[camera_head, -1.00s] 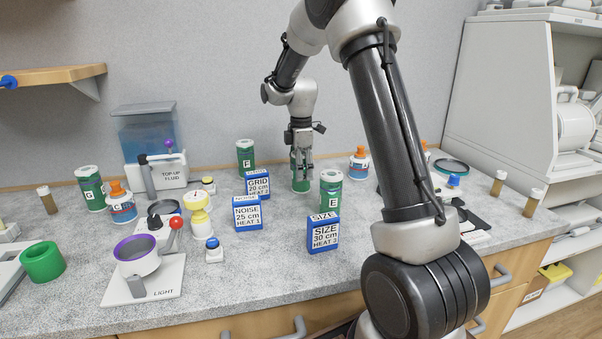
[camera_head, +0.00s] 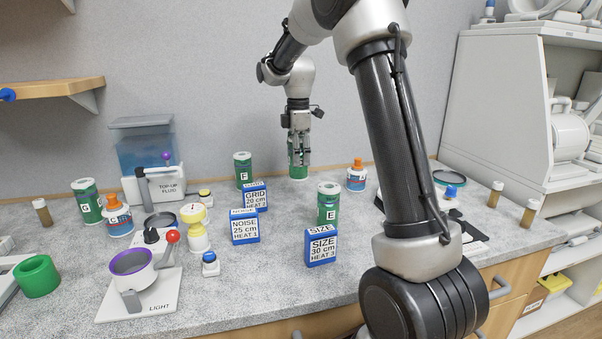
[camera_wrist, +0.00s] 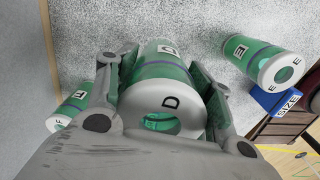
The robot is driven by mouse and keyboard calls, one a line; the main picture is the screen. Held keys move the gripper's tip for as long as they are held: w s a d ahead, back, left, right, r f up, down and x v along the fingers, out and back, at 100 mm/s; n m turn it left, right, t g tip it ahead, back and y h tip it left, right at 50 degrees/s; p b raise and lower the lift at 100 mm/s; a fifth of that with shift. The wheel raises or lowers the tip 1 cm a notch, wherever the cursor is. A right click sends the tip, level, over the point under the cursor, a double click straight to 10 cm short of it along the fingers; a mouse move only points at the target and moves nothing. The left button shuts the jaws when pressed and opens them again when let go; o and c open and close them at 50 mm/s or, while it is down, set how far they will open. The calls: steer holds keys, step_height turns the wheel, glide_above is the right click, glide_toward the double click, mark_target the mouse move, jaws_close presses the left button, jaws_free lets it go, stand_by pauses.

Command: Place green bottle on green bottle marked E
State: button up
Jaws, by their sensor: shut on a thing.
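My gripper (camera_head: 299,158) is shut on a green bottle with a white rim, marked D in the wrist view (camera_wrist: 160,92). In the head view the held bottle (camera_head: 297,173) is upright and appears raised above the counter, behind and left of bottle E. The green bottle marked E (camera_head: 328,204) stands upright on the counter. It also shows at the upper right of the wrist view (camera_wrist: 262,58), apart from the held bottle. Nothing is seen on top of bottle E. My fingers hide part of the held bottle.
Blue boxes SIZE (camera_head: 321,248), NOISE (camera_head: 245,227) and GRID (camera_head: 255,197) stand in front and left of bottle E. Green bottle F (camera_head: 243,171) is left of my gripper. An orange-capped bottle (camera_head: 357,176) is to the right. The wall is close behind.

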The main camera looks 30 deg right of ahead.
steer(key=r, duration=0.4)
steer(key=s+r, duration=0.1)
steer(key=r, duration=0.1)
steer(key=shift+s+d+r, duration=0.1)
steer(key=shift+d+r, duration=0.2)
steer(key=s+r, duration=0.7)
glide_above(329, 186)
step_height(329, 186, down, 5)
steer(key=shift+f, duration=2.05)
steer(key=shift+f, duration=0.1)
steer(key=o, duration=1.3)
